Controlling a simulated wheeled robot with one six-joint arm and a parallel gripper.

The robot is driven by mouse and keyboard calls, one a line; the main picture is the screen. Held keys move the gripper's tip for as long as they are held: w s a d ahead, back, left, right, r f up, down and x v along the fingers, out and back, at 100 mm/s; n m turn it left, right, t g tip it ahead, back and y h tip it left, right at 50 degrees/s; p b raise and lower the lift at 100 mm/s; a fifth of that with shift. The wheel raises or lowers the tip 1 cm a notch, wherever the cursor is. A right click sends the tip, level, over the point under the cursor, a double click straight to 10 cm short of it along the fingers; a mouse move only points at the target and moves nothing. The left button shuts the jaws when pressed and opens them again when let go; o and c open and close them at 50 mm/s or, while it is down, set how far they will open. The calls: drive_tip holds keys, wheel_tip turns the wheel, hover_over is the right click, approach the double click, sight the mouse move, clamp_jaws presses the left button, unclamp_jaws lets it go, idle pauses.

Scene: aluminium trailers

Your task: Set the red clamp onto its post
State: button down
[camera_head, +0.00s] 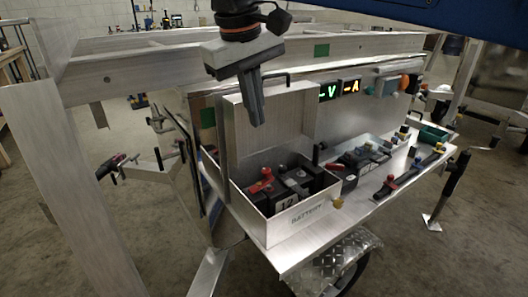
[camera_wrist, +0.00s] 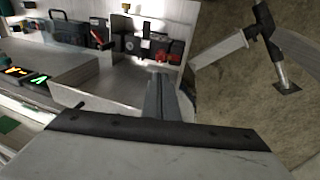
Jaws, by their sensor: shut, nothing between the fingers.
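My gripper (camera_head: 259,122) is shut and empty. It points down in front of the raised lid of the battery box, above the battery. In the wrist view its fingers (camera_wrist: 160,88) reach toward the box. The dark battery (camera_head: 290,203), marked 12, sits inside the open metal box (camera_head: 295,225). The red clamp (camera_head: 262,182) lies on top of the battery at its left side, apart from my fingers. In the wrist view the red clamp (camera_wrist: 166,56) shows just beyond my fingertips. A smaller red part shows farther back on the battery. I cannot tell which post is bare.
The raised box lid (camera_head: 268,128) stands close behind my gripper. Green and orange displays (camera_head: 338,90) sit on the panel behind. Right of the box, the metal shelf (camera_head: 355,207) carries a dark device (camera_head: 360,160) and tools. A trailer frame beam (camera_head: 130,62) runs at left.

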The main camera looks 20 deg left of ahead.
hover_over(272, 179)
drive_tip(key=s+a, duration=0.1)
drive_tip(key=f, duration=1.3)
drive_tip(key=shift+s+a+f, duration=0.2)
drive_tip(key=shift+w+d+f, duration=0.2)
drive_tip(key=shift+w+d, duration=0.15)
drive_tip(key=shift+w, duration=0.05)
drive_tip(key=shift+w+d+f+g+y, duration=0.15)
drive_tip(key=shift+w+d+g+y, duration=0.05)
drive_tip(key=shift+g+y, duration=0.1)
drive_tip(key=shift+w+d+f, duration=0.15)
drive_tip(key=shift+w+f, duration=0.05)
drive_tip(key=shift+f, duration=0.05)
